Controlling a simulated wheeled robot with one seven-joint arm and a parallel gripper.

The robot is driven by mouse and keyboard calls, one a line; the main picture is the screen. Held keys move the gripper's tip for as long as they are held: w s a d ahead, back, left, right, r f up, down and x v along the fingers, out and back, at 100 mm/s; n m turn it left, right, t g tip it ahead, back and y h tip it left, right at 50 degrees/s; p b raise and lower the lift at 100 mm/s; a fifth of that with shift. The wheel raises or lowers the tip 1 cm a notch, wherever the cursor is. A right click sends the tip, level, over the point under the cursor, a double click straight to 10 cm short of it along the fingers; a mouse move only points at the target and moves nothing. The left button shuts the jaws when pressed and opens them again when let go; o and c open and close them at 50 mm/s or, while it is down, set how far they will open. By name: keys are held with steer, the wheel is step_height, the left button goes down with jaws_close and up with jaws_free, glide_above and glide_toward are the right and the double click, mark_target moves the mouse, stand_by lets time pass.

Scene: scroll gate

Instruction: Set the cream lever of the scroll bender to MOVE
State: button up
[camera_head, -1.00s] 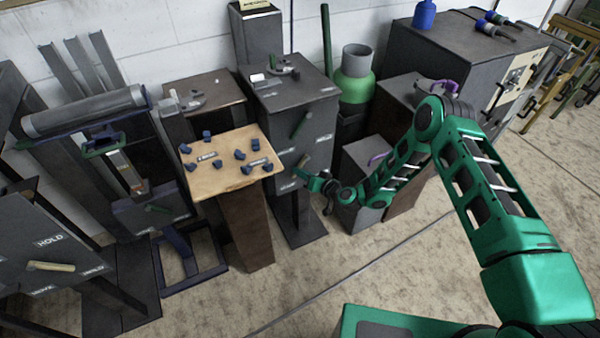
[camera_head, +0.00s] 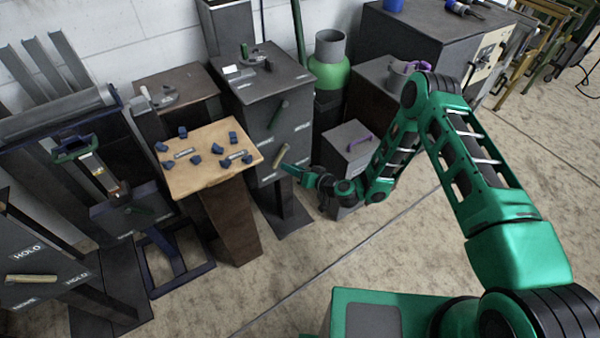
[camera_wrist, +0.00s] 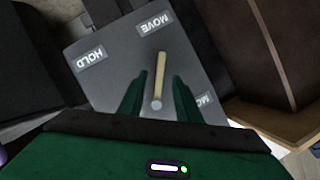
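The cream lever (camera_head: 281,155) is on the front of a dark grey cabinet (camera_head: 270,85) that stands mid-scene. In the wrist view the cream lever (camera_wrist: 160,75) lies between my two green fingers, with a gap on each side. Its far end lies just below a MOVE label (camera_wrist: 153,24). A HOLD label (camera_wrist: 90,58) is to its left, and a partly hidden label (camera_wrist: 203,100) is at lower right. My gripper (camera_wrist: 157,78) is open around the lever; in the head view my gripper (camera_head: 288,169) is close in front of the cabinet.
A wooden-topped stand (camera_head: 210,185) with several blue pieces is just left of the cabinet. Another cream lever (camera_head: 32,278) is on a grey panel at far left. Floor in front is clear.

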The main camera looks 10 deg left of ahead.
steer(key=v, duration=0.4)
steer(key=shift+s+d, duration=0.25)
steer(key=shift+d, duration=0.1)
steer(key=w+d+r+n+g+h, duration=0.2)
steer(key=d+r+n+g, duration=0.2)
steer(key=d+r, duration=0.7)
steer(key=s+d+r+m+g+h, duration=0.1)
steer(key=s+d+r+h, duration=0.25)
steer(key=d+r, duration=0.5)
steer(key=s+d+r+m+g+h, duration=0.15)
steer(key=s+d+r, duration=0.35)
steer(key=d, duration=0.6)
steer(key=s+d+r+m+h, duration=0.45)
steer(key=s+d+r, duration=0.55)
steer(key=s+d, duration=0.4)
steer(key=s+d+r+m+g, duration=0.1)
steer(key=s+d+r+m, duration=0.1)
steer(key=s, duration=0.6)
steer(key=s+d+r+m+g, duration=0.1)
steer(key=s+d+r+m, duration=0.1)
steer(key=s, duration=0.6)
steer(key=shift+s+r+m, duration=0.3)
steer(key=shift+r+m, duration=0.2)
steer(key=shift+m, duration=0.6)
